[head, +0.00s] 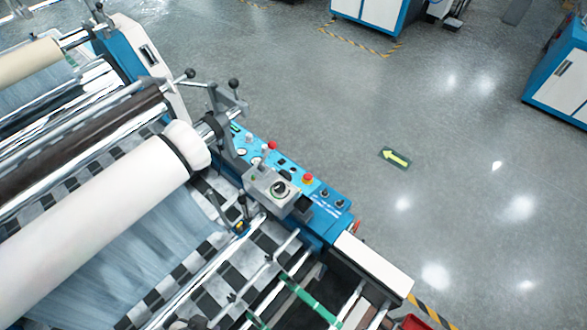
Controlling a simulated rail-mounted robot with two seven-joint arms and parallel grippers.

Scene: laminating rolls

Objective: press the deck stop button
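A blue control panel (325,212) runs along the right side of the laminating machine. A red mushroom button (308,179) on a yellow base stands in its middle. A second red button (272,146) is farther up the panel, near several white and dark knobs. A small red part (357,227) shows at the panel's lower right edge. I cannot tell from labels which one is the deck stop button. Neither of my grippers is in view.
A grey block with a dark knob (279,188) stands beside the panel. A large white roll (95,220) and metal rollers fill the left. Levers with black ball ends (234,83) stick up above the panel. The grey floor (470,190) to the right is open.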

